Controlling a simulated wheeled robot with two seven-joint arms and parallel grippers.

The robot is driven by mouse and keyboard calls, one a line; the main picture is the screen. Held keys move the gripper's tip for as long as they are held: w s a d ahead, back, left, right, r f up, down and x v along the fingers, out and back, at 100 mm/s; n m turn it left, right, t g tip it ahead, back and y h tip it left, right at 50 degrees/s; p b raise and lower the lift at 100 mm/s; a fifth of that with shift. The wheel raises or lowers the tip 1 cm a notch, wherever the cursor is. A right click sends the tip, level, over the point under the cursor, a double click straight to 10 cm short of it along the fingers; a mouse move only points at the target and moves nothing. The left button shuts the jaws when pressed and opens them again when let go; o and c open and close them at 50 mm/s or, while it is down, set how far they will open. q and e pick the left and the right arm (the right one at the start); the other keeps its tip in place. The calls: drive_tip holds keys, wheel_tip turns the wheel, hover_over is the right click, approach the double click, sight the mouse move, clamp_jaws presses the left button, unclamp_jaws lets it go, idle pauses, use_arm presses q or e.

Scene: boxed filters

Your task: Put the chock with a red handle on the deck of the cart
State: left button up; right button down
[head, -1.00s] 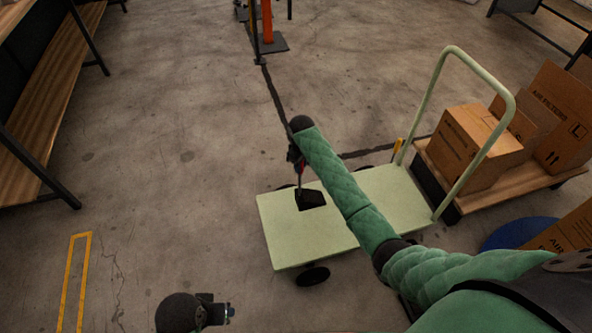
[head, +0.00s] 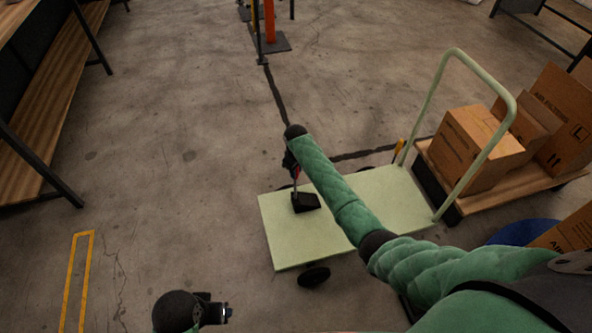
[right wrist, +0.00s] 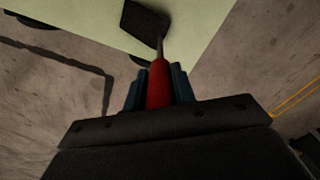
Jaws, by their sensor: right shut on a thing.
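The chock is a black block (head: 306,202) on a thin rod with a red handle (right wrist: 158,84). My right gripper (head: 295,170) is shut on the red handle, seen clearly between its fingers in the right wrist view. The block also shows in the right wrist view (right wrist: 146,20), over the pale green deck. The cart's deck (head: 285,238) lies below the block, near its left part; whether the block touches it I cannot tell. My left gripper (head: 222,312) is at the bottom of the head view, empty, its fingers too small to judge.
The cart's green push handle (head: 431,105) rises at the deck's right end. A wooden-topped platform with cardboard boxes (head: 476,150) stands beyond it. A shelf (head: 52,110) is at the left. The floor left of the cart is clear.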

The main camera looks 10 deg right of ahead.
use_arm(q)
drive_tip(key=shift+f, duration=0.15)
drive_tip(key=shift+s+f, duration=0.1)
drive_tip(key=shift+f, duration=0.05)
use_arm(e)
drive_tip(key=c, duration=1.1)
unclamp_jaws()
drive_tip(key=shift+c, duration=0.2)
